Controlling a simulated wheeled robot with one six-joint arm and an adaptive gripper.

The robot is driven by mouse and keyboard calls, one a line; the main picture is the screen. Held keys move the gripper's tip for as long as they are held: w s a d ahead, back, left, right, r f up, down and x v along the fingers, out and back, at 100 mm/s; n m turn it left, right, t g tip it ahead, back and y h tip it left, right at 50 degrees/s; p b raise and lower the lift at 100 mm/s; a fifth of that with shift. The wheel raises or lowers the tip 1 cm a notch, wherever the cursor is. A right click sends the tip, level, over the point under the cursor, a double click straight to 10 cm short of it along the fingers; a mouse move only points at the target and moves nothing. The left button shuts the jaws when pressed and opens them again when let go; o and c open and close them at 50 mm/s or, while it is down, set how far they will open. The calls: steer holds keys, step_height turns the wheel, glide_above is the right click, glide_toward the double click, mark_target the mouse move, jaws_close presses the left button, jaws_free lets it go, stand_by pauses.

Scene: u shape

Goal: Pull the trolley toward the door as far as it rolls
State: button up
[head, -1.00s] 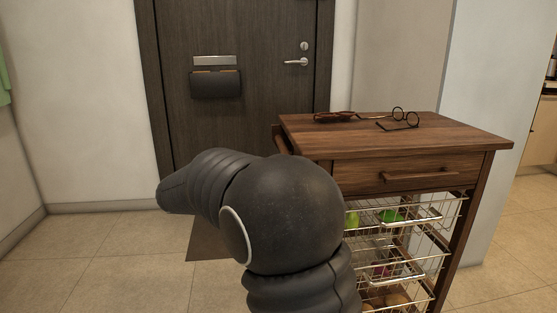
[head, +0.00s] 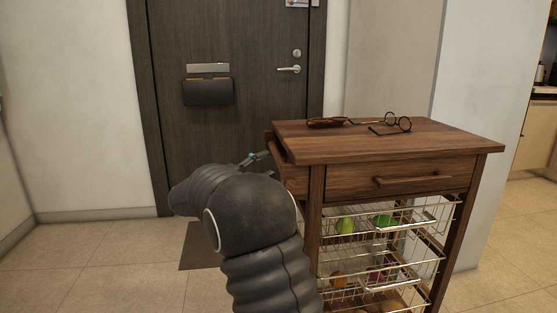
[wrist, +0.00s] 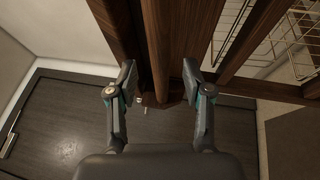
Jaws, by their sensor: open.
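The trolley (head: 345,147) is a dark wooden cart with a drawer and wire baskets. It stands upright right of the middle in the head view, its left end towards the door (head: 250,125). A wooden bar (head: 275,148) sticks out at that left end. My gripper (head: 258,157) is close to this bar, mostly hidden behind my arm. In the wrist view my gripper (wrist: 160,80) is open, its fingers apart on either side of the trolley's wood (wrist: 158,45). Both fingers look clear of it; the exact depth is hard to tell.
Glasses (head: 395,123) and a brown item (head: 328,122) lie on the trolley top. Fruit sits in the wire baskets (head: 400,225). A dark mat (head: 200,247) lies before the door. The tiled floor (head: 90,260) at left is clear. A wall (head: 480,130) stands behind the trolley.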

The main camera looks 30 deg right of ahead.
mark_target(279, 159)
steer(key=shift+x, duration=2.6)
jaws_close()
